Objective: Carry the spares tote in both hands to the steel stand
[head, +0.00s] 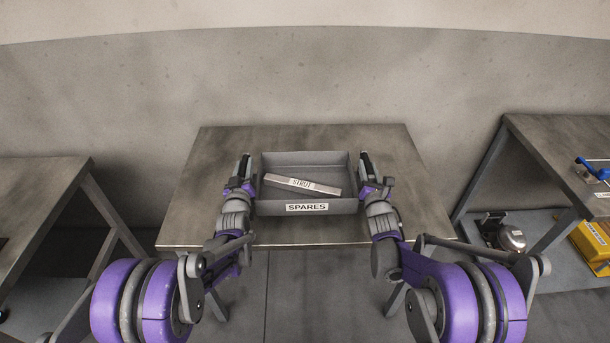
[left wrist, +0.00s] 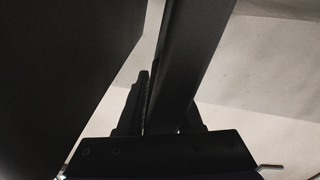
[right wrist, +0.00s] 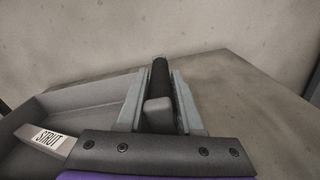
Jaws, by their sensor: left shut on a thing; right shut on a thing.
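The spares tote (head: 268,208) is an open grey tray with a SPARES label on its front wall; it also shows in the right wrist view (right wrist: 90,97). A grey bar labelled STRUT (head: 325,187) lies slantwise inside it. The tote is over the middle of the steel stand (head: 212,180); I cannot tell whether it touches the top. My left gripper (head: 245,165) is shut on the tote's left side. My right gripper (head: 365,165) is shut on its right side, with a dark handle bar between the fingers (right wrist: 158,90). The left wrist view is mostly dark.
Another table (head: 35,190) stands at the left and a workbench (head: 560,140) at the right, with a blue-handled tool (head: 590,168) on top. A silver round part (head: 511,237) and a yellow box (head: 592,242) sit on its lower shelf. The stand's top around the tote is clear.

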